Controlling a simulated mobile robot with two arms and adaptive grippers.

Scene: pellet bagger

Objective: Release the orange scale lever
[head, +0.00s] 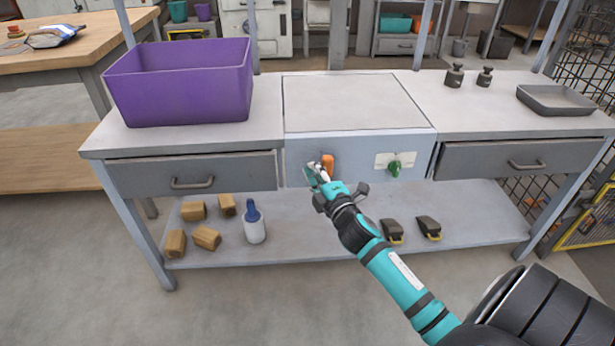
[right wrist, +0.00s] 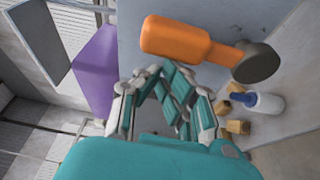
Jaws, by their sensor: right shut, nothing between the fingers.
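The orange scale lever (head: 328,165) is on the pale front panel (head: 360,150) of the scale housing, left of the middle. In the right wrist view the orange lever (right wrist: 175,40) shows large, with a round dark grey pivot (right wrist: 257,62) at one end. My right gripper (head: 316,173) is in front of the panel, close beside the lever. In the right wrist view its fingertips (right wrist: 160,74) come together just below the lever's handle, with nothing between them. I cannot tell whether they touch the lever. My left gripper is not in view.
The lower shelf holds wooden blocks (head: 206,237), a bottle (head: 254,226) and dark scoop-like items (head: 428,228).

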